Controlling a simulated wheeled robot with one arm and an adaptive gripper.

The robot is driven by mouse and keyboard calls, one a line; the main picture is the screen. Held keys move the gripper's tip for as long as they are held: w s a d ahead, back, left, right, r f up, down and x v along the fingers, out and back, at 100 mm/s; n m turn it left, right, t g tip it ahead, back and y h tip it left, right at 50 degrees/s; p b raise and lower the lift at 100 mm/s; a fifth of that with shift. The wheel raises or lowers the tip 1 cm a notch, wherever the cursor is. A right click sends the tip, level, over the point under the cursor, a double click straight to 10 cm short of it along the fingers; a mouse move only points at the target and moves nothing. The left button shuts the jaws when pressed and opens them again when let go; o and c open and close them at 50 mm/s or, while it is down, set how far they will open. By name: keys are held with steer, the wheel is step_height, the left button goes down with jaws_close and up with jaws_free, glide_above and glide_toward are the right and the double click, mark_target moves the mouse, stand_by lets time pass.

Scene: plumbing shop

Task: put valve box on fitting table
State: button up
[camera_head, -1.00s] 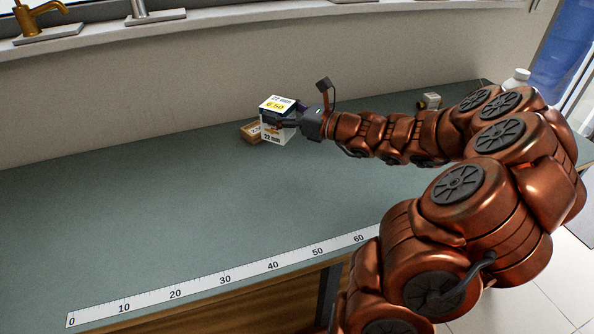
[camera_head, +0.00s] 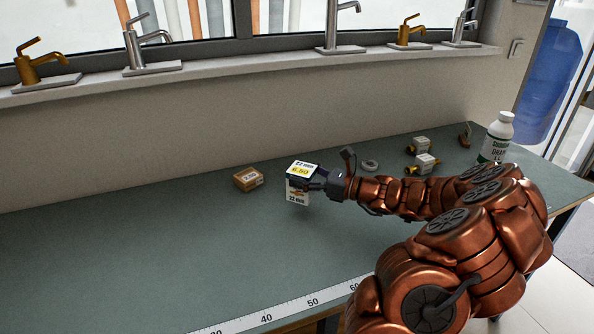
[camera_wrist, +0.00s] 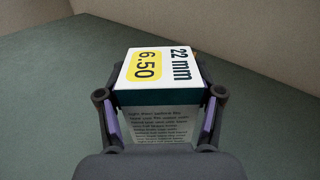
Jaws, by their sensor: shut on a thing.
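The valve box (camera_head: 298,194) is a white and dark green carton with "22 mm" and a yellow "6.50" label on top. My gripper (camera_head: 318,183) is shut on it from the right side. In the wrist view the box (camera_wrist: 161,72) sits upright between the two fingers of my gripper (camera_wrist: 160,112). The fitting table (camera_head: 150,255) has a green top and runs along the wall. The box is over the table top. I cannot tell whether its base touches the surface.
A small brown box (camera_head: 248,179) lies left of the held box. A ruler strip (camera_head: 290,312) runs along the front edge. The table's left part is clear.

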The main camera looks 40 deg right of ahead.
steer(key=shift+w+d+f+p, duration=0.4)
steer(key=shift+w+d+f, duration=0.35)
steer(key=shift+w, duration=0.7)
steer(key=shift+w+d+f+p, duration=0.4)
steer(key=shift+w+d+f, duration=0.35)
steer(key=shift+w, duration=0.75)
steer(key=shift+w+d+f+p, duration=0.4)
steer(key=shift+w+d+f, duration=0.3)
steer(key=shift+w, duration=0.75)
steer(key=shift+f, duration=0.1)
steer(key=o, duration=1.4)
steer(key=shift+o, duration=0.2)
